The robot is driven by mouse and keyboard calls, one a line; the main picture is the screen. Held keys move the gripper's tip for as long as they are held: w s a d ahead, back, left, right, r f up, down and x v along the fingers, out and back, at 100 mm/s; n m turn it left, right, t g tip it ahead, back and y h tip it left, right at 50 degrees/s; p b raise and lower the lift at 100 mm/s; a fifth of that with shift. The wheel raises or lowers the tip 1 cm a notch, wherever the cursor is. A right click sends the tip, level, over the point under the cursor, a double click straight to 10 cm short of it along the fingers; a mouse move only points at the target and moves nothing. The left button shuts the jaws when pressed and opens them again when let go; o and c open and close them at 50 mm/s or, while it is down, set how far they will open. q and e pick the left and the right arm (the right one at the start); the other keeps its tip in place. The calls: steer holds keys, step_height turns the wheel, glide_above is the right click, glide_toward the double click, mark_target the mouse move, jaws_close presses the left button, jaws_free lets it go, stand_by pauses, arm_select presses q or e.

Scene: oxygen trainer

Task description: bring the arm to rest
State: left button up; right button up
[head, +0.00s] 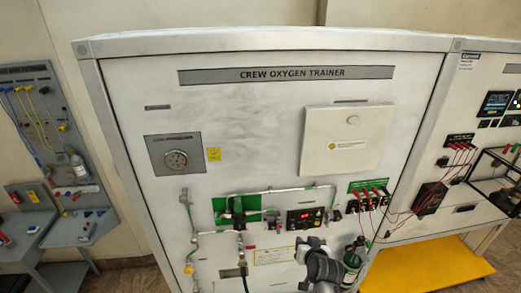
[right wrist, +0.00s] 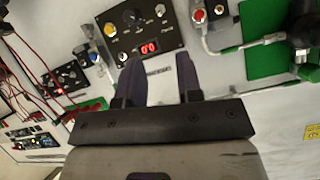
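My right gripper (head: 314,247) is low in the middle of the head view, in front of the white Crew Oxygen Trainer panel (head: 250,120). In the right wrist view the two dark fingers of this gripper (right wrist: 158,62) stand apart with only panel showing between them, so it is open and empty. Just beyond the fingertips is a black control box (right wrist: 130,30) with a red display, knobs and a yellow button. The same control box (head: 305,218) shows above the gripper in the head view. Whether the fingertips touch the panel is unclear. My left gripper is out of view.
A green cylinder (head: 352,262) stands right beside my right gripper. Red leads (head: 375,195) run right to another panel. Pipes and a green plate (head: 237,209) lie to the left. A yellow platform (head: 425,268) is low right.

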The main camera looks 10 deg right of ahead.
steer(key=s+r+g, duration=0.2)
steer(key=s+r, duration=1)
steer(key=s, duration=0.1)
steer(key=s+f+n+g, duration=0.1)
steer(key=s+f+g, duration=0.1)
steer(key=s+f, duration=0.4)
steer(key=s+f+n+g, duration=0.2)
steer(key=s+f, duration=0.4)
steer(key=s, duration=1)
steer(key=s+a+f+n+g, duration=0.1)
steer(key=s+f+g, duration=0.1)
steer(key=s+f, duration=0.4)
steer(key=s, duration=0.5)
steer(key=shift+f+g, duration=0.3)
steer(key=shift+f, duration=0.1)
